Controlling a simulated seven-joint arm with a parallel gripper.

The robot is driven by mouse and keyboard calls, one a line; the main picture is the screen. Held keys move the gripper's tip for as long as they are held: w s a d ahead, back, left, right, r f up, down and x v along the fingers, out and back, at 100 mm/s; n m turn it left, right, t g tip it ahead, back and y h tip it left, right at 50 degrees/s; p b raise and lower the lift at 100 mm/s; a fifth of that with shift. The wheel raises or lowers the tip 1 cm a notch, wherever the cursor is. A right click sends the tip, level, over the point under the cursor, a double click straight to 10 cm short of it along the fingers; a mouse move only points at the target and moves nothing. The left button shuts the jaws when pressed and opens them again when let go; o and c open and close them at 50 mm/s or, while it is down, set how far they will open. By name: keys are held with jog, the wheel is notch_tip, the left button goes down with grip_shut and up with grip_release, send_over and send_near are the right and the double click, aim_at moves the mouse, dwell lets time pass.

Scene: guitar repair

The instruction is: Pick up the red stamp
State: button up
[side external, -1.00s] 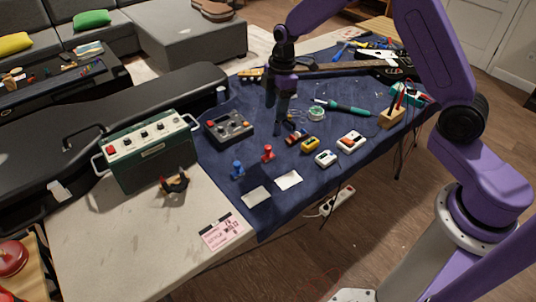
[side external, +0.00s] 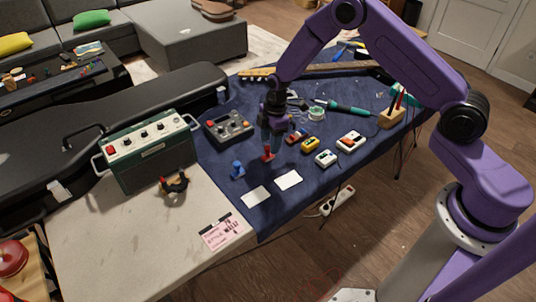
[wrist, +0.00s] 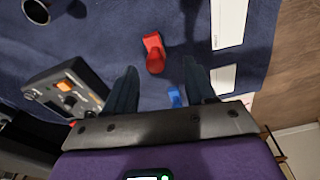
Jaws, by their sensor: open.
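The red stamp (side external: 268,154) stands on the dark blue cloth, and it also shows in the wrist view (wrist: 154,54), just beyond the fingertips and roughly centred between them. My gripper (side external: 272,142) is over the stamp in the side view, and its fingers partly cover the stamp there.
A grey control box (side external: 229,128) sits left of my gripper. Small pedals, including a yellow one (side external: 310,145) and white ones (side external: 325,158), lie to the right. Two white cards (side external: 288,180) lie in front. A green amplifier (side external: 148,150) stands farther left.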

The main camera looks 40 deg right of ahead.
aim_at(268, 146)
jog(key=shift+w+a+f, duration=0.1)
jog(key=shift+w+f, duration=0.1)
jog(key=shift+f, duration=1)
jog(key=shift+w+a+f, duration=0.1)
jog(key=shift+w+f, duration=0.1)
jog(key=shift+f, duration=1)
grip_shut()
